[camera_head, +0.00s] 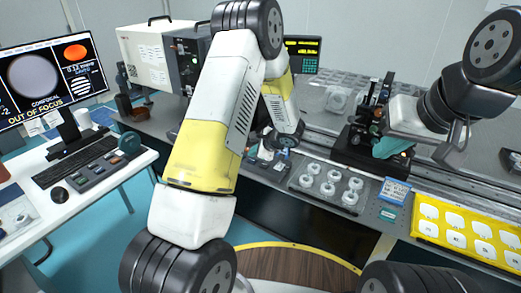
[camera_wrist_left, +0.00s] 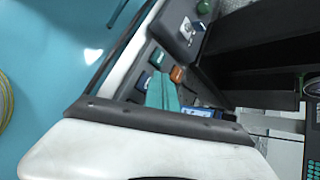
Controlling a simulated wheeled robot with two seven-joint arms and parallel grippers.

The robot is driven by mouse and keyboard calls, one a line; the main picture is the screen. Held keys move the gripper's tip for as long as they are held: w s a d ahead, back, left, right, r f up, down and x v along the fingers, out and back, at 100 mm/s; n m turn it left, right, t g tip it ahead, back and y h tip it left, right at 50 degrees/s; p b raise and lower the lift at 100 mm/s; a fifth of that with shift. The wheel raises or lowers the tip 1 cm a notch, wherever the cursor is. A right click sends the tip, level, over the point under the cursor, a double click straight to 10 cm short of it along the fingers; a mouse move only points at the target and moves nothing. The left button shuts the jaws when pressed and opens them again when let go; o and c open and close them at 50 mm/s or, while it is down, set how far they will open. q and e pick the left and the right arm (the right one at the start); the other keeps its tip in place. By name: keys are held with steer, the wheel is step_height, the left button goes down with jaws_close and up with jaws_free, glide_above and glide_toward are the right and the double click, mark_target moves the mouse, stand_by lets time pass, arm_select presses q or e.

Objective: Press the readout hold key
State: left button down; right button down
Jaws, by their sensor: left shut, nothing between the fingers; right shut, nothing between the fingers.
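A dark panel on the bench edge carries a green key (camera_wrist_left: 155,57) and an orange key (camera_wrist_left: 178,75) in the left wrist view. Their labels are too small to read, so I cannot tell which key is the hold key. My left gripper (camera_wrist_left: 163,95) is shut and empty, its teal fingers over this panel beside the keys; contact is unclear. In the head view my left arm largely hides it. A readout (camera_head: 302,46) with yellow digits stands at the back. My right gripper (camera_head: 392,147) is shut and empty above the bench at the right.
A tray of round white parts (camera_head: 330,184) lies on the bench, with a yellow tray (camera_head: 466,230) at the right. A black stage (camera_head: 362,148) stands near my right gripper. A white desk (camera_head: 75,185) with a keyboard (camera_head: 75,162) and a monitor (camera_head: 45,80) is at the left.

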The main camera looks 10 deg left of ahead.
mark_target(254, 161)
arm_select(q)
steer(key=shift+f, duration=0.15)
stand_by(0.4)
steer(key=shift+f, duration=0.25)
steer(key=shift+f, duration=0.45)
stand_by(0.8)
steer(key=shift+r, duration=0.85)
steer(key=shift+r, duration=2.5)
